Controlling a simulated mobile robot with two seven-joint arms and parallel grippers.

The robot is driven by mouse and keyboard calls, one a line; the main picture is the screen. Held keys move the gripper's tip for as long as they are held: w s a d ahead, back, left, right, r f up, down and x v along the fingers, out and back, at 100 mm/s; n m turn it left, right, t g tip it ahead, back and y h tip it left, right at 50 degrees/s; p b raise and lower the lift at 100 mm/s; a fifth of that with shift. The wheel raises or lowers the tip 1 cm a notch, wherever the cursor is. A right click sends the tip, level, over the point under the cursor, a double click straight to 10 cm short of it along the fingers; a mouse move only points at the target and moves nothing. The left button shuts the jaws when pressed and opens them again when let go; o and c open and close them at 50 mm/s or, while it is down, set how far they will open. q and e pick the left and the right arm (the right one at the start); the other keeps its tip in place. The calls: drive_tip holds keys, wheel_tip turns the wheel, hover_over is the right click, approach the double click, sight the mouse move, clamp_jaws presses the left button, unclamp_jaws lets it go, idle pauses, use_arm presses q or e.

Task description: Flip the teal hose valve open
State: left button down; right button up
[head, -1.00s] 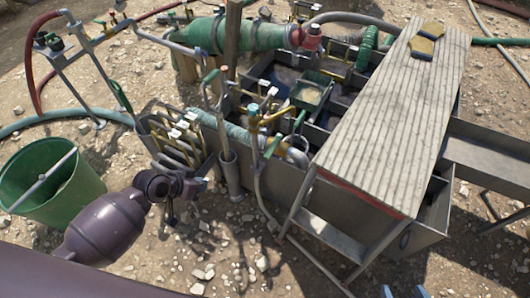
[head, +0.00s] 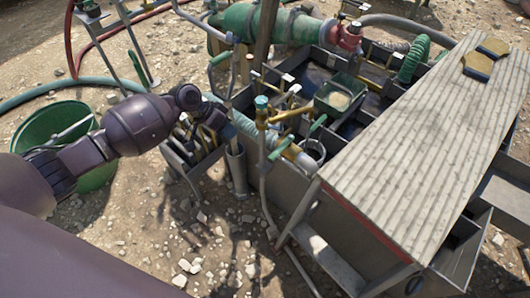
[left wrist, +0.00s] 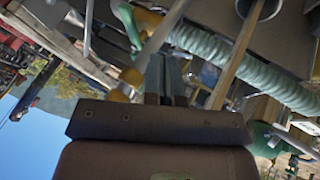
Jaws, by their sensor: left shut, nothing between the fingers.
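A valve with a teal cap (head: 262,102) stands on an upright grey pipe with brass fittings, beside the metal tank. Green lever handles (head: 279,150) show near it; I cannot tell which lever is the task's valve or its exact position. My left gripper (head: 216,118) is to the left of the teal-capped valve, apart from it in the picture, partly hidden by its own wrist. In the left wrist view its fingers (left wrist: 166,75) are shut and empty, with pipes and a ribbed teal hose (left wrist: 250,68) beyond them. My right gripper is out of view.
The tank has a wooden board cover (head: 400,150) on the right and a small green tray (head: 340,96) inside. A green bucket (head: 45,115) stands left, behind my arm. A rack of tools and pipes crowds the gripper. Stony ground in front is open.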

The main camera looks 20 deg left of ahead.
sight(282, 147)
use_arm(q)
drive_tip(key=shift+r, duration=0.1)
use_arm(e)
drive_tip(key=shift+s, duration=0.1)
use_arm(q)
drive_tip(key=d+f+b, duration=0.1)
drive_tip(key=d+f, duration=0.1)
drive_tip(key=d, duration=0.1)
drive_tip(key=d+f+b, duration=0.1)
drive_tip(key=d+f, duration=0.2)
drive_tip(key=w+d+f+b, duration=0.1)
drive_tip(key=d+f, duration=0.2)
drive_tip(key=shift+d, duration=0.2)
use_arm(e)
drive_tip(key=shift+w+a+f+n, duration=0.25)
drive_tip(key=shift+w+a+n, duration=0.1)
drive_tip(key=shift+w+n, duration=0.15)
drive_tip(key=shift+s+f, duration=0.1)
